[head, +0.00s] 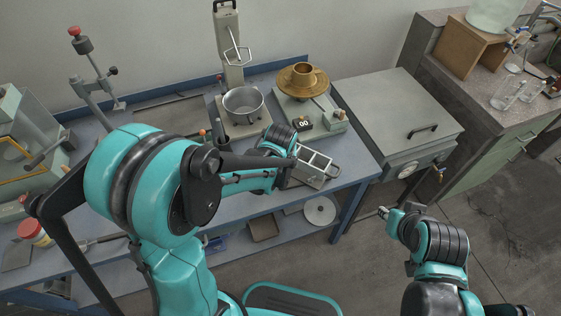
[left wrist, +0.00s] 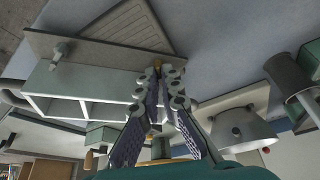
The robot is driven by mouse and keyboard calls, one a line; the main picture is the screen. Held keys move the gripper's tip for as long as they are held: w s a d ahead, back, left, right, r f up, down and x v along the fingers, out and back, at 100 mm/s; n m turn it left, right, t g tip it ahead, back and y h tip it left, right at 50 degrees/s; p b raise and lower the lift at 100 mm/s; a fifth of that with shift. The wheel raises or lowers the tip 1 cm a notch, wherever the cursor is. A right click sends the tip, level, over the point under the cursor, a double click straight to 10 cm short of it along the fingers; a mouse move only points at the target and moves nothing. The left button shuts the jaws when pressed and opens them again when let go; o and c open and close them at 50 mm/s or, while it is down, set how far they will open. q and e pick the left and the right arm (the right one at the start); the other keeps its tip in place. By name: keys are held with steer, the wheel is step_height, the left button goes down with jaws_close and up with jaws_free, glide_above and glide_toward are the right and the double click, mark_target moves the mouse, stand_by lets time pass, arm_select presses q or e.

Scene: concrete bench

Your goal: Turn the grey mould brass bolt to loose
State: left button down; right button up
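The grey mould (head: 318,160), a metal block with open square compartments, sits near the front right of the blue bench. It also shows upside down in the left wrist view (left wrist: 75,80), on its flat base plate. A small brass bolt (left wrist: 157,65) shows at the mould's end in the left wrist view; my left arm hides it in the head view. My left gripper (left wrist: 159,80) has its fingertips at the bolt, one on each side, with a narrow gap; whether they touch it is unclear. My right gripper (head: 384,212) is away from the bench, over the floor, too small to read.
A scale (head: 308,122) with a brass dish (head: 302,80) stands at the back right. A grey cabinet (head: 400,115) stands right of the bench. A lever press (head: 92,75) is at the left. Floor at the right is clear.

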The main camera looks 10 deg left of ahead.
arm_select(q)
steer(key=n, duration=0.1)
steer(key=n+y, duration=0.1)
steer(key=n, duration=0.2)
steer(key=shift+w+d+n+g+y, duration=0.1)
steer(key=shift+d+n+g+y, duration=0.15)
steer(key=shift+n+g+y, duration=0.05)
steer(key=shift+w+d+n+g+y, duration=0.1)
steer(key=shift+n+g+y, duration=0.25)
steer(key=shift+n, duration=0.8)
steer(key=shift+n+g+y, duration=0.25)
steer(key=shift+n+g, duration=0.1)
steer(key=shift+n, duration=0.8)
steer(key=c, duration=2)
jaws_free()
